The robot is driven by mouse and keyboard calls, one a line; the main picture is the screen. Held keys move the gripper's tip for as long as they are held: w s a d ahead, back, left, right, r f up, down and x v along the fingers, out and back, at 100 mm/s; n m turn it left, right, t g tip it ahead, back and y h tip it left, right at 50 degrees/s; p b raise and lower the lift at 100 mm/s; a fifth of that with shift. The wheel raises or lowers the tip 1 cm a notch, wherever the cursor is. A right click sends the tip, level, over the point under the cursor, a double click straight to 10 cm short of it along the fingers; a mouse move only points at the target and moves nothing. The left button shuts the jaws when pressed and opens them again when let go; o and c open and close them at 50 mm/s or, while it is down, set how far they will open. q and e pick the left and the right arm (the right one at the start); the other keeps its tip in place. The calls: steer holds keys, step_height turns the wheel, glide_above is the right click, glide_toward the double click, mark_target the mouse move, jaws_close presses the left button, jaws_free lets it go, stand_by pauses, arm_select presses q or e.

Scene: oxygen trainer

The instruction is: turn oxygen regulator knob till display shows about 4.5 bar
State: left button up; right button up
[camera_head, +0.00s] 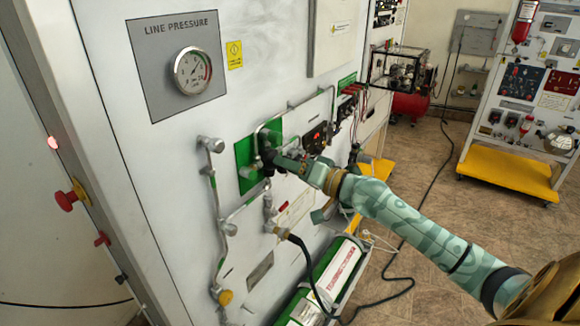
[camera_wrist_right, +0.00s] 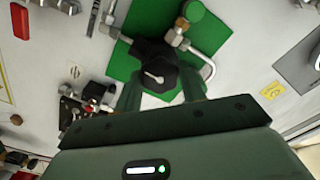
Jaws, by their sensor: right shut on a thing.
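The oxygen regulator knob (camera_wrist_right: 158,74) is black with a pale pointer mark and sits in front of a green plate (camera_wrist_right: 150,22) in the right wrist view. My right gripper (camera_wrist_right: 160,90) is shut on the knob, with one finger on each side of it. In the head view my right gripper (camera_head: 275,158) reaches the green plate (camera_head: 246,165) and hides most of the knob. My left gripper is not in view.
A round line pressure gauge (camera_head: 192,70) is on the upper panel. Metal pipes (camera_head: 212,185) and a black hose (camera_head: 312,270) run below the knob. A green cylinder (camera_head: 328,282) lies low at the panel. Open floor (camera_head: 425,225) is to the right.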

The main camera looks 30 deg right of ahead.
steer(key=o, duration=1)
steer(key=shift+c, duration=0.2)
steer(key=shift+d, duration=0.1)
steer(key=b+v, duration=0.7)
steer(key=v, duration=0.9)
steer(key=shift+s, duration=0.15)
steer(key=shift+r, duration=0.1)
